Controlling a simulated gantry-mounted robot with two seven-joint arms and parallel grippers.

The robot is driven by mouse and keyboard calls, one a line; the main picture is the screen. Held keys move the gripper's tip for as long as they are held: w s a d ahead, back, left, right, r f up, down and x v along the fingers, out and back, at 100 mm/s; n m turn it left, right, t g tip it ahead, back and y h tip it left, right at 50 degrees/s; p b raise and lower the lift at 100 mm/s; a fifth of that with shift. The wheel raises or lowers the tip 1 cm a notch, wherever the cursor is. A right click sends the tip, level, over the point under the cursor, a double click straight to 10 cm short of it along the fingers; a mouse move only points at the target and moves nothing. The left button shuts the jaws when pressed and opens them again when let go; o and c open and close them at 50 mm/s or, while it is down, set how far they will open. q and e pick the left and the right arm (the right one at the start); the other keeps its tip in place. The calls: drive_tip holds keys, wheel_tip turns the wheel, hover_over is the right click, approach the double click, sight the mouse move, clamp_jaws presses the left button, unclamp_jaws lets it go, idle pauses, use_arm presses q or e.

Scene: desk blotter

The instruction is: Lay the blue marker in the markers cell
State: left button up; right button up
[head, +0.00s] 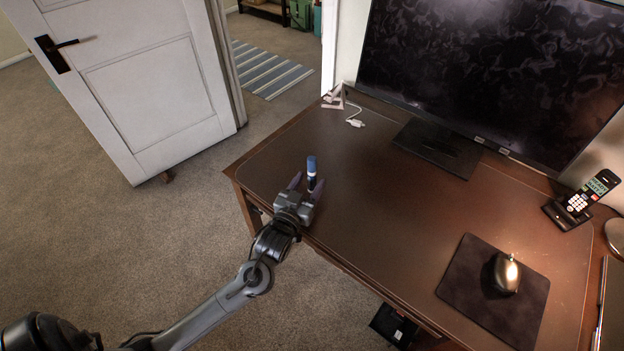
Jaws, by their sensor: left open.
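The blue marker (311,171) is at the left part of the desk, with its blue end pointing away from me and a pale band lower down. My left gripper (307,184) is open at the desk's left front edge. Its two fingers are on either side of the marker's near part, and I cannot tell whether they touch it. The marker's near end is partly hidden by the gripper. I cannot make out a markers cell in this view. My right gripper is not in view.
The brown desk (385,215) is clear around its middle. A monitor (490,70) stands at the back, with a white cable (355,122) left of it. A mouse (506,273) lies on a dark pad (465,285). A phone (585,200) stands at the right.

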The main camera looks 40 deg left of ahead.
use_arm(q)
clamp_jaws()
idle(0.4)
